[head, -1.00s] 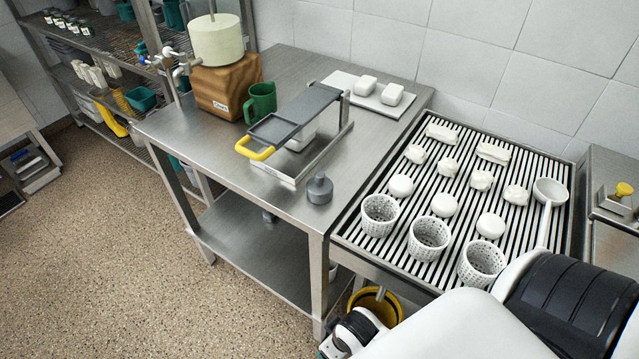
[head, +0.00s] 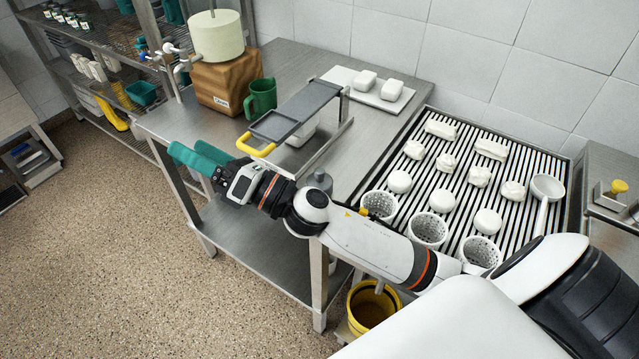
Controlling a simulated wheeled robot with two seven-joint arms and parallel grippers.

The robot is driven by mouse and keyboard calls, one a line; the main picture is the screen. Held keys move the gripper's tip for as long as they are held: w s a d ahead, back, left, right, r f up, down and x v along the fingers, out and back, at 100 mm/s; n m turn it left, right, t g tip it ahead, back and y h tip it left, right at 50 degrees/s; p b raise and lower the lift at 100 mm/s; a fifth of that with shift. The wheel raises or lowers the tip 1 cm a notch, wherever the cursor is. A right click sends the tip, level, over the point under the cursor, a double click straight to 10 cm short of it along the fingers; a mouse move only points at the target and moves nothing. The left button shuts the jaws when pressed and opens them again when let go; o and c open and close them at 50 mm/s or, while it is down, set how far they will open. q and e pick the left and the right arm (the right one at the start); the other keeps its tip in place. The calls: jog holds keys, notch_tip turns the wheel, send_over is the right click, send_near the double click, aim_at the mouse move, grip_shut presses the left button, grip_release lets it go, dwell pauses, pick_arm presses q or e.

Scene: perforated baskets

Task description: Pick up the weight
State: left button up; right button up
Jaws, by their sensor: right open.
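The weight (head: 321,181) is a small dark grey cylinder with a knob on top. It stands upright on the steel table (head: 375,125) near its front edge, its lower part hidden behind my right arm. My right gripper (head: 187,149), with teal fingers, is open and empty. It is left of the weight, out past the table's front edge, pointing left and apart from the weight. My left gripper is not in view.
A press with a yellow handle (head: 256,151) stands just behind the weight. Perforated baskets (head: 428,229) and white cheeses sit on the slatted rack to the right. A yellow bucket (head: 372,308) is below.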

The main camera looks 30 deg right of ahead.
jog(key=s+a+n+g+y, duration=0.1)
jog(key=a+n+g+y, duration=0.35)
jog(key=n+g, duration=0.6)
jog(key=n+g+h, duration=0.8)
jog(key=n+h, duration=1)
jog(key=n, duration=0.4)
send_over(320, 171)
notch_tip(320, 171, down, 11)
jog(key=shift+r, duration=0.2)
notch_tip(320, 171, down, 5)
jog(key=shift+f+p, duration=0.1)
jog(key=shift+p, duration=0.75)
jog(key=shift+f, duration=0.65)
jog(key=shift+f+p, duration=0.35)
jog(key=shift+p, duration=0.05)
notch_tip(320, 171, down, 4)
jog(key=shift+w+r+p, duration=0.1)
jog(key=shift+r+p, duration=0.1)
jog(key=shift+p, duration=0.55)
jog(key=shift+f, duration=0.45)
jog(key=c, duration=1.6)
jog(key=shift+w+r, duration=0.1)
jog(key=shift+c, duration=0.9)
